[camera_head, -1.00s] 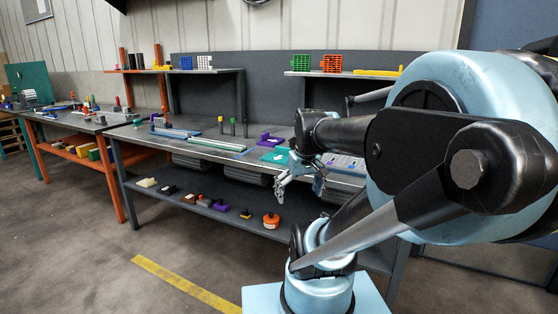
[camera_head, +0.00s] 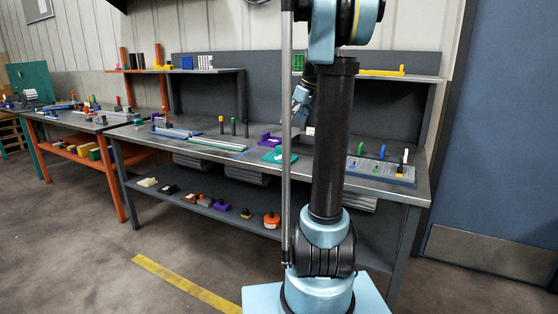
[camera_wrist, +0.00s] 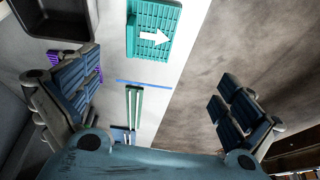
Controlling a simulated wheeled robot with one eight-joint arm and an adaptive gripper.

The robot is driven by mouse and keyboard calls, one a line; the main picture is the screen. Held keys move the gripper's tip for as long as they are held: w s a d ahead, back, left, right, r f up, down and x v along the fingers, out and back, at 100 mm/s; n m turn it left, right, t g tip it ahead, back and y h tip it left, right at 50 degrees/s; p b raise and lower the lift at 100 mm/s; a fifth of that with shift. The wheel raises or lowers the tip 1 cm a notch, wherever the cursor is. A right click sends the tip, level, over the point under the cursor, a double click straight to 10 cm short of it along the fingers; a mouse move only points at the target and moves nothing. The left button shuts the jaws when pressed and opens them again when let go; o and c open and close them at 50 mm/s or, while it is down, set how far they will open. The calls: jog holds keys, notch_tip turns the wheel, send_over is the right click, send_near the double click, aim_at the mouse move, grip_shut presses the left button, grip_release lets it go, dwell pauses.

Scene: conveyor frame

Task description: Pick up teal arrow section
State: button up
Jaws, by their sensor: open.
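The teal arrow section (camera_wrist: 163,14) is a flat teal grid panel with a white arrow on it, at the top of the wrist view and cut by the picture edge. In the head view, the teal piece (camera_head: 272,156) lies on the workbench (camera_head: 228,152), partly hidden behind my arm. My gripper (camera_wrist: 150,98) is open and empty, its two blue ribbed fingers wide apart. The panel shows beyond the fingers, between their sides, and is not touched.
A purple block (camera_head: 268,140) sits by the teal piece. A dark tray (camera_wrist: 52,30) shows in the wrist view's upper left. Green-and-white rails (camera_wrist: 134,106) lie near a blue line. A pegged board (camera_head: 385,172) stands at the bench's right; a shelf (camera_head: 395,76) is above.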

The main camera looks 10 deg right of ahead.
jog(key=w, duration=0.3)
send_near(278, 156)
jog(key=shift+w+a+f+n, duration=0.1)
jog(key=shift+w+f+n, duration=0.1)
jog(key=shift+f, duration=0.3)
jog(key=shift+w+a+f+n, duration=0.1)
jog(key=shift+w+f, duration=0.05)
jog(key=shift+f, duration=0.3)
jog(key=shift+x, duration=2.8)
jog(key=shift+s+a, duration=0.15)
jog(key=c, duration=1.1)
